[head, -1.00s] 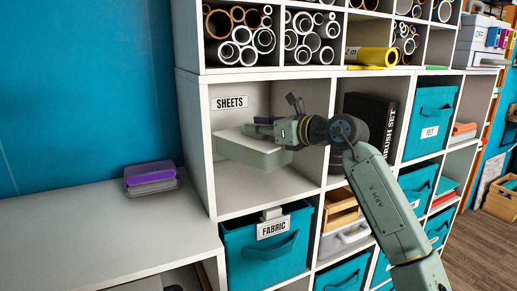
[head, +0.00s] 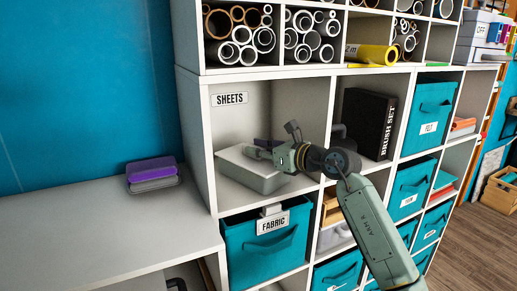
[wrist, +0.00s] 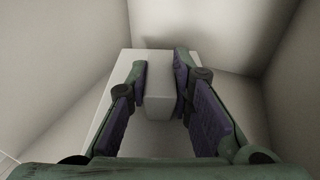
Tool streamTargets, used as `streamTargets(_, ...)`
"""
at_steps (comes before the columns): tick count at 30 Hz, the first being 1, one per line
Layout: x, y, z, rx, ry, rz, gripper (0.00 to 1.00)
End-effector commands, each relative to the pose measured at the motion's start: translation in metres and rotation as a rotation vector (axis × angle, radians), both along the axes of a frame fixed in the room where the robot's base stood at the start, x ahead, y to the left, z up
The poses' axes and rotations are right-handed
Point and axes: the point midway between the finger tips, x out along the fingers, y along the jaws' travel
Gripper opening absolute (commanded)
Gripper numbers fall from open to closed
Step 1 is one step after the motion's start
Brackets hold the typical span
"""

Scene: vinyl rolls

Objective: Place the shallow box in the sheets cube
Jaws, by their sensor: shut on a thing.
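The shallow box (head: 250,174) is pale grey-white and flat. It is inside the open cube with the SHEETS label (head: 229,99), low and close to the cube floor (head: 228,203). I cannot tell whether it touches the floor. My gripper (head: 262,150) reaches in from the right above the box. In the wrist view my gripper (wrist: 160,88) is shut on a raised, pale block-like handle (wrist: 159,100) on top of the box, with a finger on each side. The box top (wrist: 120,72) shows around the fingers, between the cube walls.
A teal FABRIC bin (head: 265,250) fills the cube below. A black brush set box (head: 369,122) stands in the cube to the right, beyond a divider. Vinyl rolls (head: 240,35) lie above. A white counter (head: 90,230) with a purple-and-grey stack (head: 152,174) is at left.

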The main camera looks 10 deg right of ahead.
Motion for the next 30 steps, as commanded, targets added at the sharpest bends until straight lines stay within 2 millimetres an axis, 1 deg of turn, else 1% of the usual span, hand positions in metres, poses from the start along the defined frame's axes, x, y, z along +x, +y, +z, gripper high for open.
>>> streamTargets(1, 0.000, 0.000, -0.002, 0.001, -0.002, 0.000, 0.00)
streamTargets(2, 0.000, 0.000, -0.002, 0.000, 0.000, 0.000, 0.22)
streamTargets(10, 0.000, 0.000, -0.001, 0.000, 0.000, 0.000, 0.40)
streamTargets(18, 0.000, 0.000, -0.001, 0.000, 0.000, 0.000, 0.41)
streamTargets(21, 0.000, 0.000, 0.003, 0.000, 0.000, 0.000, 0.41)
streamTargets(23, -0.005, -0.005, 0.000, 0.000, 0.000, -0.002, 0.41)
streamTargets(26, -0.018, -0.014, 0.001, -0.001, -0.002, -0.003, 0.41)
streamTargets(30, -0.043, -0.032, 0.005, 0.000, -0.001, -0.004, 0.41)
